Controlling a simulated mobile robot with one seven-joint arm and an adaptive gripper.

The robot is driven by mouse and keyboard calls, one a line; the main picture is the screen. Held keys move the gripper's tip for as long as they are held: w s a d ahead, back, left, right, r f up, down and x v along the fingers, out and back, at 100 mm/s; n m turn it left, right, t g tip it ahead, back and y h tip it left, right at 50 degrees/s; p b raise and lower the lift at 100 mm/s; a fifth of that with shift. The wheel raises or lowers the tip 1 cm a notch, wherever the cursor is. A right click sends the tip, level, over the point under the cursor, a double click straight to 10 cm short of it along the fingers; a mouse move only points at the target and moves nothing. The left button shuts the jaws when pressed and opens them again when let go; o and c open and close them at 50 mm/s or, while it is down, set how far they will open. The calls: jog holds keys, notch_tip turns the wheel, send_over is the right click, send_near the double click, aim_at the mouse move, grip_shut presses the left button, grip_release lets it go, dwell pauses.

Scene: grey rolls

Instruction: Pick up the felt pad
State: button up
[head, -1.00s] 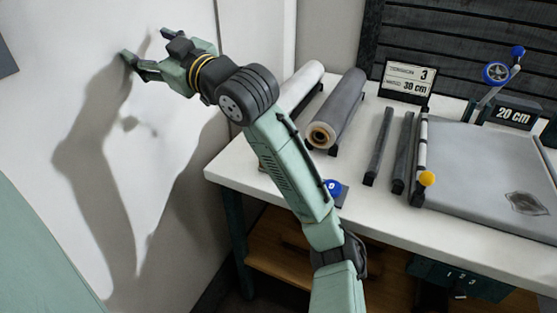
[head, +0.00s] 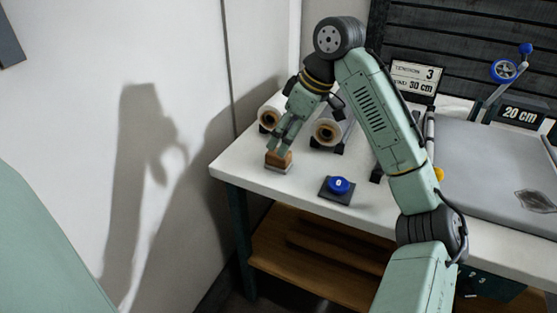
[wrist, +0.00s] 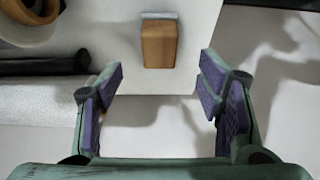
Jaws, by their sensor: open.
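The felt pad (head: 279,161) looks like a small brown wooden block with a thin pale layer along one side. It sits on the white table near its front left corner. In the wrist view the felt pad (wrist: 159,44) shows at top centre, ahead of the fingertips and roughly centred between them. My gripper (head: 280,143) is above the block in the head view, pointing down, and partly overlaps its top. In the wrist view my gripper (wrist: 161,82) has its purple-padded fingers wide apart with nothing between them.
Two rolls, a pale one (head: 269,117) and a grey one (head: 328,130), lie behind the pad. A blue button (head: 339,185) on a dark base is to its right. A grey-topped cutting station (head: 480,170) fills the table's right. The wall is close on the left.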

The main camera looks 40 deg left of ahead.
jog(key=shift+p+x, duration=0.45)
jog(key=shift+x, duration=2.95)
jog(key=shift+d, duration=0.1)
jog(key=shift+c, duration=0.6)
jog(key=c, duration=1.1)
notch_tip(320, 180, up, 10)
jog(key=shift+b, duration=0.35)
